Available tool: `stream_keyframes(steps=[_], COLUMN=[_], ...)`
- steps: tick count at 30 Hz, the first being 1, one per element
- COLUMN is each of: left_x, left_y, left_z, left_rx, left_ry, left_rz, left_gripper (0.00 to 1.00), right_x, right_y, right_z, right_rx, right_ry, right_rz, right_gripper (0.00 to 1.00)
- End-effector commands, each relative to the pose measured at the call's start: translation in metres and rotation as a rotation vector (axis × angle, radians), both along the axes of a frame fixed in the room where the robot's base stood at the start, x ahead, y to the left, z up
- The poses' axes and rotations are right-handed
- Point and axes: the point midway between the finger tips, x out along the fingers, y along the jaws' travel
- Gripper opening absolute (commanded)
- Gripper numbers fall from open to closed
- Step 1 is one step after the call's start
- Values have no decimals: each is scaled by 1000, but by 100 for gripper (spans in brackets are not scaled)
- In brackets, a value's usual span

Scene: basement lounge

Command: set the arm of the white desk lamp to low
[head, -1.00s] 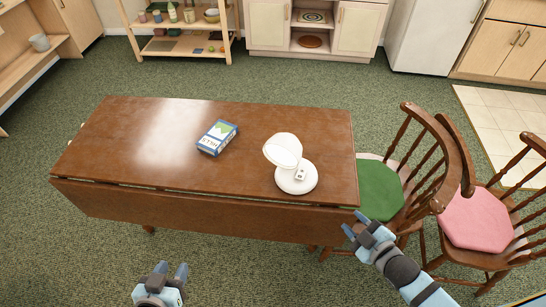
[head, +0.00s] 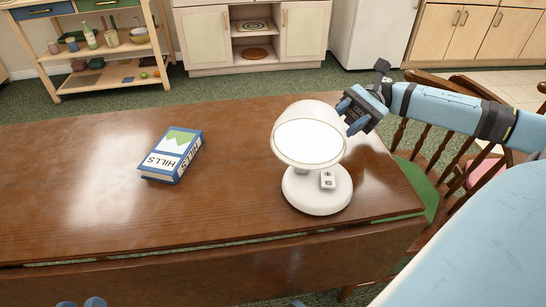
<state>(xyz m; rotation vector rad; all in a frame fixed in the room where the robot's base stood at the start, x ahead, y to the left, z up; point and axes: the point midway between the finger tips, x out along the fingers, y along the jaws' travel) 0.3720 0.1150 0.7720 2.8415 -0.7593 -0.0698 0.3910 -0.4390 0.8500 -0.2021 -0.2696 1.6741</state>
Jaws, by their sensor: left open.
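The white desk lamp (head: 317,190) stands on the brown table, with its round base near the table's right end. Its wide shade (head: 309,141) is tilted, with the pale open face toward me. The shade hides most of the lamp's arm, so I cannot tell its height setting clearly. My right gripper (head: 350,115) is at the right edge of the shade, its two blue fingers apart; I cannot tell whether they touch it. Only the blue fingertips of my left gripper (head: 94,302) show at the bottom edge, away from the lamp; it is open.
A blue and white book (head: 172,155) marked HILLS lies on the table (head: 90,200) left of the lamp. Wooden chairs (head: 440,160) stand at the table's right end. A shelf (head: 110,70) and cabinets (head: 205,40) are at the back. The table's left part is clear.

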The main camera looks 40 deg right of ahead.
Motion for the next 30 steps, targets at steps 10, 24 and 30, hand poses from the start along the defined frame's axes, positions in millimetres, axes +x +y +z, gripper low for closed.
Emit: stream_keyframes(steps=[10, 24, 30], left_x=[-1, 15, 20], left_y=[-2, 7, 9], left_z=[-13, -45, -42], left_rx=[7, 172, 207], left_ry=[19, -80, -141], left_rz=[-16, -33, -26], left_gripper=[43, 43, 43], right_x=[-8, -22, -23], right_y=[24, 110, 123], right_z=[-2, -3, -2], right_rx=[-20, -16, -16], right_ry=[-56, -59, -58], right_rz=[49, 41, 40], right_gripper=[38, 38, 38])
